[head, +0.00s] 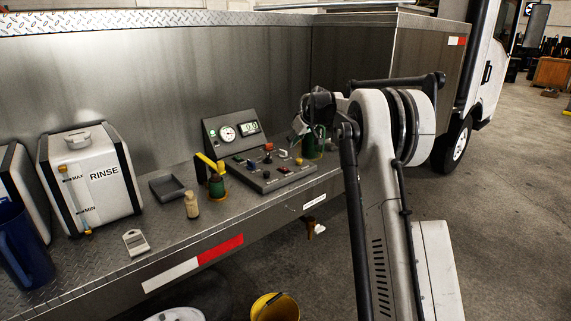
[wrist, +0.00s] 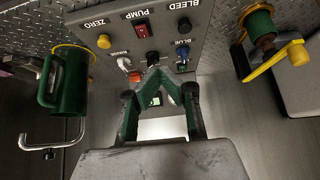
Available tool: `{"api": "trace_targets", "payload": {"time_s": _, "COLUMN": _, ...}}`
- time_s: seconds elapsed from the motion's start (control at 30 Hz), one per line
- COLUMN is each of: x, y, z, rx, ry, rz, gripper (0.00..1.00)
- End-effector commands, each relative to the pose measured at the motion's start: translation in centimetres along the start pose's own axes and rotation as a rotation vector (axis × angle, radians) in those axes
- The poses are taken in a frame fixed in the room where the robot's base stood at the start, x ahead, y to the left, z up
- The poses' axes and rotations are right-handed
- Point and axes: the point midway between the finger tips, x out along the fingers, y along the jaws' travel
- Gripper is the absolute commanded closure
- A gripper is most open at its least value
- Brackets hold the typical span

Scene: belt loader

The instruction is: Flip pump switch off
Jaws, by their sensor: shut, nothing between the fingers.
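The pump switch (wrist: 141,30) is a red rocker under the label PUMP on the grey control panel (wrist: 185,15), which appears upside down in the wrist view. It also shows as a small red spot in the head view (head: 283,170). I cannot tell which way the rocker is tipped. My gripper (wrist: 158,74) is shut and empty, its green fingertips together by a black knob (wrist: 152,57), apart from the switch in the picture. In the head view my gripper (head: 300,126) is at the panel's right end, partly hidden by my arm.
Beside the switch are a yellow button (wrist: 104,41), an orange-and-white control (wrist: 135,76) and a blue one (wrist: 182,52). A green mug (wrist: 64,80) and a yellow-handled valve (wrist: 262,40) flank the panel. A RINSE tank (head: 92,172) stands left on the metal deck.

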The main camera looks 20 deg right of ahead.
Motion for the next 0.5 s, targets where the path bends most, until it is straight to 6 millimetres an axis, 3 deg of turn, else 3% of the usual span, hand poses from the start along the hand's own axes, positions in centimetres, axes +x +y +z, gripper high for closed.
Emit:
{"api": "trace_targets", "payload": {"time_s": 0.2, "x": 1.6, "y": 2.0, "z": 0.2, "rx": -0.01, "ry": 0.006, "rz": -0.004, "gripper": 1.0}}
{"api": "trace_targets", "payload": {"time_s": 0.5, "x": 1.9, "y": 2.3, "z": 0.3, "rx": -0.013, "ry": 0.008, "rz": -0.005, "gripper": 1.0}}
